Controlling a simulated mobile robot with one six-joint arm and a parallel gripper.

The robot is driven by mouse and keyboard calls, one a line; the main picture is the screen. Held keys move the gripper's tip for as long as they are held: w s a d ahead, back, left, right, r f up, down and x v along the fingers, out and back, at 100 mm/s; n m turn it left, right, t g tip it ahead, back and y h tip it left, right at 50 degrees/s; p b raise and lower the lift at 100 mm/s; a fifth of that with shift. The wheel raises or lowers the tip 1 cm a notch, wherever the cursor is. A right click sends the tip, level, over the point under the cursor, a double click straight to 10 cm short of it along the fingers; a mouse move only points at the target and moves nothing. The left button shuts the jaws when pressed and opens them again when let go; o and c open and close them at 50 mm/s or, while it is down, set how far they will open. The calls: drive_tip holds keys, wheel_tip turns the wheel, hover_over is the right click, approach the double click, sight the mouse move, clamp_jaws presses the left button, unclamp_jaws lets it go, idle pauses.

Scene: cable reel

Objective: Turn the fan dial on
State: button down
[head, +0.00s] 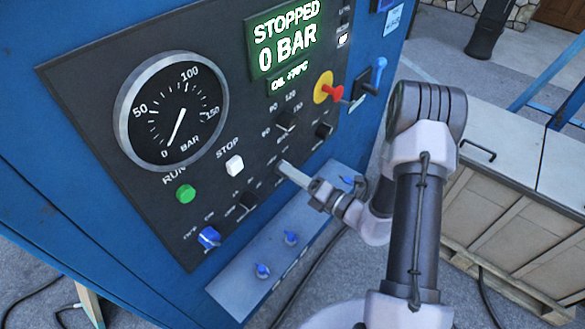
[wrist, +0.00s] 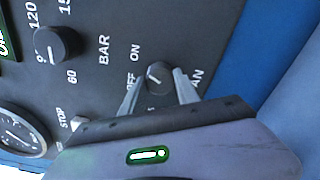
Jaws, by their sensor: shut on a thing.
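The fan dial (wrist: 159,79) is a small dark round knob on the black panel, with OFF, ON and partly covered FAN lettering around it in the wrist view. A pale pointer mark on it seems to lie between OFF and ON, but is too small to read exactly. My gripper (wrist: 160,84) has one finger on each side of the dial and is shut on it. In the head view my gripper (head: 283,167) reaches the panel from the right and mostly hides the dial.
The panel also bears a pressure gauge (head: 172,111), green run button (head: 186,194), white stop button (head: 235,166), blue knob (head: 209,237), pressure dial (head: 286,121) and red-yellow switch (head: 325,89). The display (head: 284,38) reads STOPPED, 0 BAR. A ledge with blue fittings (head: 290,237) lies below.

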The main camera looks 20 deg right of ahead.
drive_tip(key=shift+m+p, duration=0.35)
drive_tip(key=shift+m, duration=0.25)
drive_tip(key=c, duration=0.9)
unclamp_jaws()
drive_tip(key=p+v, duration=0.2)
drive_tip(key=v, duration=1.5)
drive_tip(key=shift+s, duration=0.15)
drive_tip(key=shift+d, duration=0.1)
